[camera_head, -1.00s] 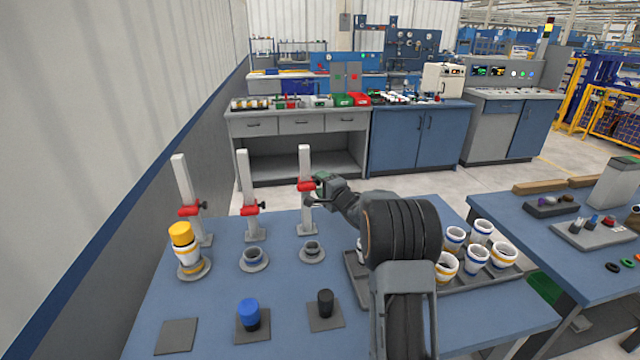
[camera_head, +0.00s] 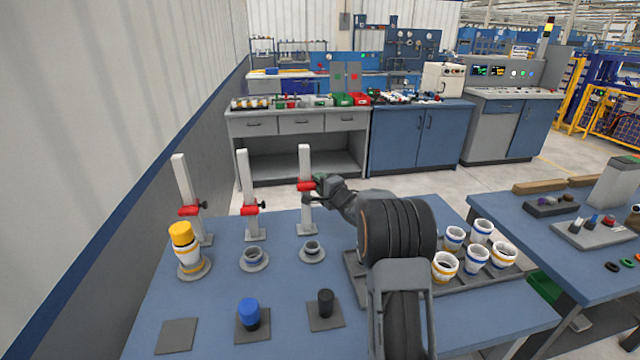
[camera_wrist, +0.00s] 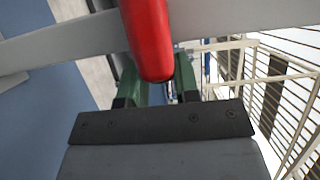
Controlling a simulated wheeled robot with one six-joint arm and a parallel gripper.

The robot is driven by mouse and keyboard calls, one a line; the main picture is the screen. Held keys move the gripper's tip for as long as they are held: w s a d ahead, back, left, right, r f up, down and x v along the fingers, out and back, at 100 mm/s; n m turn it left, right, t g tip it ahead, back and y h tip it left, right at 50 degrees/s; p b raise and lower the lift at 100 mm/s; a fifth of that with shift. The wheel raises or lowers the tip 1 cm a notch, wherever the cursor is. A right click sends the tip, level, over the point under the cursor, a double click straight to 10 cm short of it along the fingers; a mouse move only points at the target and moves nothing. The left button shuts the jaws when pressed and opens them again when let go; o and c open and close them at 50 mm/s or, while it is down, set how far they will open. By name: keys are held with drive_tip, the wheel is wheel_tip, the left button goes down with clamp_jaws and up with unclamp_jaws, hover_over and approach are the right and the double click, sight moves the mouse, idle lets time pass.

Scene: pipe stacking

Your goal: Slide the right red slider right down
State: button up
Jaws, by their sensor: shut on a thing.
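In the wrist view the red slider (camera_wrist: 149,40) reaches between the green fingers of my gripper (camera_wrist: 158,88). The knob of this slider is hidden by the gripper.
Below the right post stands an empty grey ring holder (camera_head: 312,250). A yellow-topped pipe stack (camera_head: 187,248) stands at left. A blue plug (camera_head: 248,313) and a black plug (camera_head: 325,303) stand in front. A tray of white cups (camera_head: 477,256) lies right of my arm.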

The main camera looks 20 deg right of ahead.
clamp_jaws()
wheel_tip(320, 180, down, 4)
drive_tip(key=shift+r+b, duration=0.1)
drive_tip(key=shift+b, duration=0.3)
drive_tip(key=o, duration=0.9)
unclamp_jaws()
drive_tip(key=shift+r, duration=0.1)
drive_tip(key=s+d, duration=0.1)
drive_tip(key=s, duration=0.8)
drive_tip(key=s+d, duration=0.1)
drive_tip(key=s, duration=0.3)
drive_tip(key=shift+s+d, duration=0.3)
